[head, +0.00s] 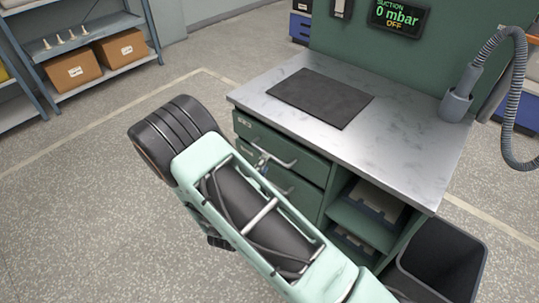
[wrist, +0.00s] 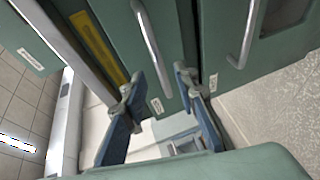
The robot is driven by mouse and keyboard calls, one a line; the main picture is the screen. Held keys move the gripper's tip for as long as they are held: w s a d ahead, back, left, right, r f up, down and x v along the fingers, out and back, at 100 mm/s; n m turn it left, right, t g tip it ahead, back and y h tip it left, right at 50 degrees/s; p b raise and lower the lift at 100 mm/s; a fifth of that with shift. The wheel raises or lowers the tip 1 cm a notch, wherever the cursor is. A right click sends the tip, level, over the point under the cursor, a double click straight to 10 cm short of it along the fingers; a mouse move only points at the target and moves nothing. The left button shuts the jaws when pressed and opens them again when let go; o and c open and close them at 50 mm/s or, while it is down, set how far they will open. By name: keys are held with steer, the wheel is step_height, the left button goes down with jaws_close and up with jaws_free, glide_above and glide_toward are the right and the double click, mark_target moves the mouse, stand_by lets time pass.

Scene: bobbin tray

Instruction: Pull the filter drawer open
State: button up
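The green bench front has an upper drawer (head: 290,146) and a lower drawer (head: 292,190), each with a bar handle. Their small labels are too small to read, so I cannot tell which is the filter drawer. In the wrist view, one drawer handle (wrist: 150,45) runs down toward the space between my fingertips. A second handle (wrist: 243,35) is to the right, outside the fingers. My gripper (wrist: 160,90) is open, its blue-grey fingers spread. I cannot tell whether they touch the handle. In the head view my arm hides most of the gripper and part of the drawers.
The grey worktop (head: 390,140) carries a dark mat (head: 320,97) and a hose holder (head: 456,105). Open shelves (head: 362,218) and a black bin (head: 440,258) are right of the drawers. Floor to the left is clear up to the shelving (head: 85,40).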

steer(key=x, duration=0.6)
steer(key=shift+w, duration=0.15)
steer(key=shift+c, duration=0.3)
jaws_close()
